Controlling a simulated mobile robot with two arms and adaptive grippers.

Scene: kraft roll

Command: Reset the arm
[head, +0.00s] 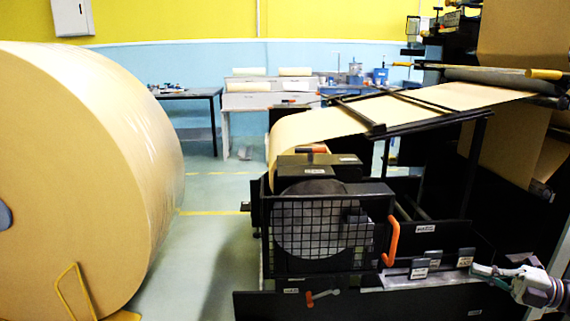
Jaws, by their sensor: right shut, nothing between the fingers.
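My right gripper (483,270) is in the head view at the lower right, its arm coming in from the right edge. Its fingers are shut and hold nothing. The fingertips point left and sit close to a row of small labelled tags (465,257) on the machine's low front ledge. I cannot tell whether they touch the tags. My left gripper is not in view.
A huge kraft paper roll (85,170) fills the left side. A black unwinding machine with a mesh guard (322,230) and an orange handle (391,241) stands in the middle. Brown paper web (400,110) runs up to the right. The floor (215,240) between roll and machine is clear.

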